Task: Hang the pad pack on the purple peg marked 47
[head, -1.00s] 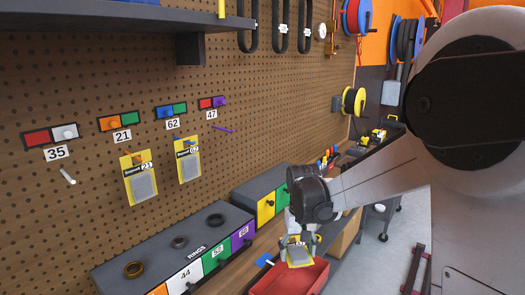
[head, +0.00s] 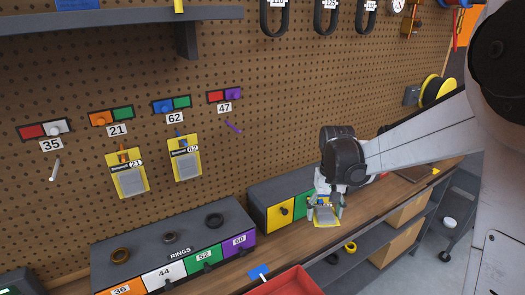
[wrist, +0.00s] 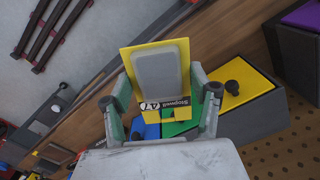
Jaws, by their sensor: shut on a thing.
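The pad pack (wrist: 162,72) is a yellow card with a grey pad and a label reading 47. My gripper (wrist: 160,108) is shut on it near its label end in the wrist view. In the head view my gripper (head: 325,200) holds the pack (head: 326,219) in front of the yellow and green drawers, above the bench. The peg is empty.
Yellow packs hang on the pegs marked 21 (head: 127,176) and 62 (head: 185,158). The white peg at 35 (head: 55,169) is bare. A RINGS drawer box (head: 180,242) stands below, and a red tray (head: 287,284) sits at the front. A shelf (head: 120,19) juts out above.

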